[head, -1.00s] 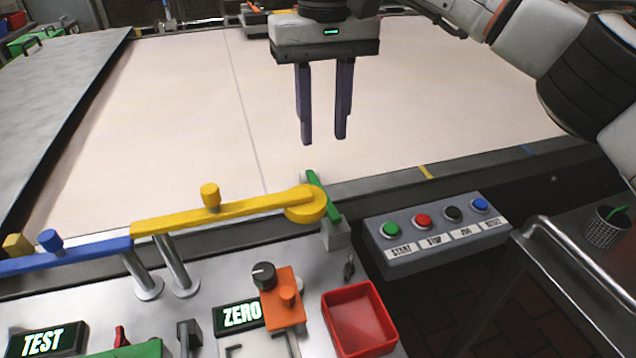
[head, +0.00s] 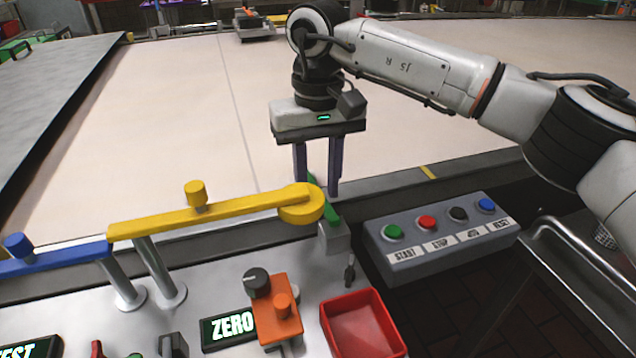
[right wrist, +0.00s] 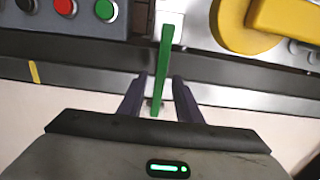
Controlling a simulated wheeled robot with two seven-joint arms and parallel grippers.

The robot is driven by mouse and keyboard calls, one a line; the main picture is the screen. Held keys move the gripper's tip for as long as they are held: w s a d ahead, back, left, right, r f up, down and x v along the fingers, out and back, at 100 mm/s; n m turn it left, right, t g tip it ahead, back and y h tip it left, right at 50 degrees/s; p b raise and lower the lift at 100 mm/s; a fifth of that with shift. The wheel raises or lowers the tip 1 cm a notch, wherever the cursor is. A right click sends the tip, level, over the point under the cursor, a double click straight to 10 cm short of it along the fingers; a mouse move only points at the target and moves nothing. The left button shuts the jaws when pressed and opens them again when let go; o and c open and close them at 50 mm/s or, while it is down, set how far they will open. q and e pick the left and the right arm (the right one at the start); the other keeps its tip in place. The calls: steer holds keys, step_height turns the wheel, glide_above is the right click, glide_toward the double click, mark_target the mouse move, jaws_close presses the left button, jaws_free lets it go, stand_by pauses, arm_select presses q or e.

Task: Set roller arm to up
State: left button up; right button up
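A long yellow arm (head: 210,218) with an upright knob runs along the front edge of the pale belt and ends at a round yellow hub (head: 301,205). A green lever (head: 331,213) stands on a grey block just right of the hub. No label shows which part is the roller arm. My right gripper (head: 318,188) is open, pointing down at the green lever. In the right wrist view the green lever (right wrist: 162,70) lies between the two dark fingers, with a gap on either side. The hub (right wrist: 235,25) is at the upper right there. My left gripper is not in view.
A grey button box (head: 440,236) with several coloured buttons stands right of the lever. A red tray (head: 362,322), an orange block (head: 277,325) and a ZERO display (head: 229,326) sit in front. A blue arm (head: 60,256) continues left. The belt (head: 180,110) is clear.

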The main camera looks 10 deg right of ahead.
steer(key=shift+f, duration=0.1)
jaws_close()
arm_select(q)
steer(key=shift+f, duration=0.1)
